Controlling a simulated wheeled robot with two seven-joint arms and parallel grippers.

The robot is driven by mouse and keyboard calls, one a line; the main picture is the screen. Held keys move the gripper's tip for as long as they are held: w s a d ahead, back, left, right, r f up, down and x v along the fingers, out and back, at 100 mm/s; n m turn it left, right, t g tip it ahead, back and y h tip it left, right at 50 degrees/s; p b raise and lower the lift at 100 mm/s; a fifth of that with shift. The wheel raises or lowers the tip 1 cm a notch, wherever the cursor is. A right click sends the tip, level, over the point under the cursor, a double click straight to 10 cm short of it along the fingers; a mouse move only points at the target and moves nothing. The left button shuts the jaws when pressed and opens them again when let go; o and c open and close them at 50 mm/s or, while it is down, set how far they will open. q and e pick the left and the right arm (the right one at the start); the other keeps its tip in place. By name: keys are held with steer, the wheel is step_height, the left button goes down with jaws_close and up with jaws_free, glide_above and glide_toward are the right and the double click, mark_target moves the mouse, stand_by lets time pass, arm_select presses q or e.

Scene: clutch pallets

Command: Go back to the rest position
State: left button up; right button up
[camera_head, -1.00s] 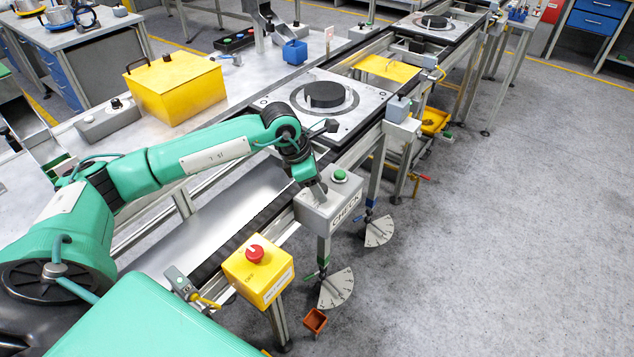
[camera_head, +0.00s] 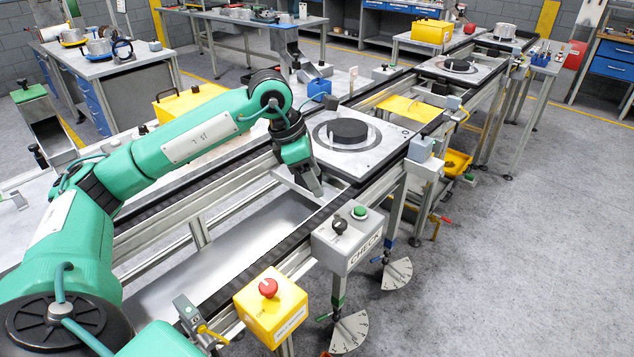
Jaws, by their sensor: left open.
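My left arm comes in from the left, green with black joints. Its gripper (camera_head: 307,184) points down over the conveyor, just in front of the near pallet (camera_head: 375,163). The jaws are open with nothing seen between them. The grey CHECK box (camera_head: 346,250) stands to the right of and below the gripper in the picture, apart from it. The box carries a black knob (camera_head: 339,225) and a green button (camera_head: 360,212). The near pallet bears a dark round disc (camera_head: 348,132). My right gripper is out of view.
A yellow box with a red emergency button (camera_head: 268,288) stands at the front of the conveyor. A yellow case (camera_head: 185,103) is partly hidden behind my left arm. A second pallet (camera_head: 478,72) sits farther along the line. The floor at right is clear.

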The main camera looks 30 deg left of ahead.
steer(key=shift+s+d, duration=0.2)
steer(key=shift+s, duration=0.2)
